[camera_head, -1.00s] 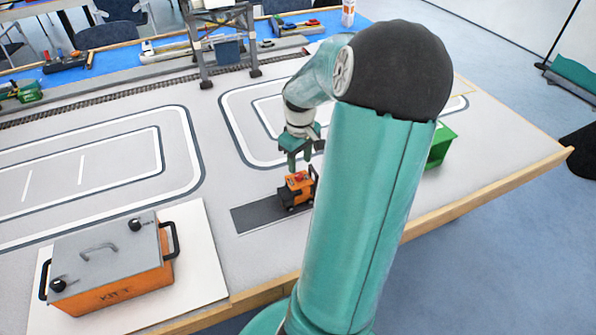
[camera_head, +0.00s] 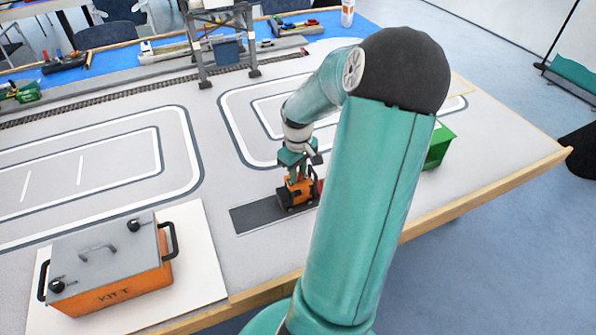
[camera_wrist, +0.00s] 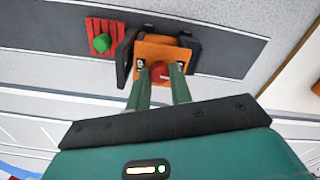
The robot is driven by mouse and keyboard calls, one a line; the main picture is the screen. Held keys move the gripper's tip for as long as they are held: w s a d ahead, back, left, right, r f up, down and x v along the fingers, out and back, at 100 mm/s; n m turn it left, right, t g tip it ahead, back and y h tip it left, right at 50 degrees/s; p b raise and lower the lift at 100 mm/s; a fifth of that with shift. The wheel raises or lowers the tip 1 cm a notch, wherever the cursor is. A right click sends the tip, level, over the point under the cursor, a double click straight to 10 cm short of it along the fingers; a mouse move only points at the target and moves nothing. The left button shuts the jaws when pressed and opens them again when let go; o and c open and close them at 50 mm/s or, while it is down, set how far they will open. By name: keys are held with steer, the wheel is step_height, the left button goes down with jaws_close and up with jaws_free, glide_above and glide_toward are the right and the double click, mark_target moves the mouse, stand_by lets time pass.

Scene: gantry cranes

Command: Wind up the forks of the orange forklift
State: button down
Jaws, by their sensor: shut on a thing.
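The orange forklift (camera_head: 297,195) stands upright on a dark grey strip (camera_head: 262,216) on the table. In the wrist view the forklift (camera_wrist: 164,50) has a round red knob (camera_wrist: 160,71) on its top. My gripper (camera_head: 296,176) points down over the forklift, and in the wrist view my gripper's fingers (camera_wrist: 160,83) are shut on the red knob, one on each side. A red ribbed load (camera_wrist: 106,27) with a green knob (camera_wrist: 101,43) sits beside the forklift's dark front parts. The fork height is not clear from these views.
An orange box with a grey lid (camera_head: 110,262) stands on a white board at the front left. A green open box (camera_head: 440,146) is to the right, partly behind my arm. A gantry crane (camera_head: 221,40) spans the back rails. The table middle is clear.

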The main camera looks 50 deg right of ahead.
steer(key=shift+m, duration=0.5)
steer(key=m, duration=0.4)
steer(key=shift+m, duration=0.4)
steer(key=m, duration=1)
steer(key=shift+m, duration=0.4)
steer(key=m, duration=0.6)
steer(key=c, duration=1.2)
jaws_free()
steer(key=shift+c, duration=0.2)
steer(key=shift+r, duration=0.1)
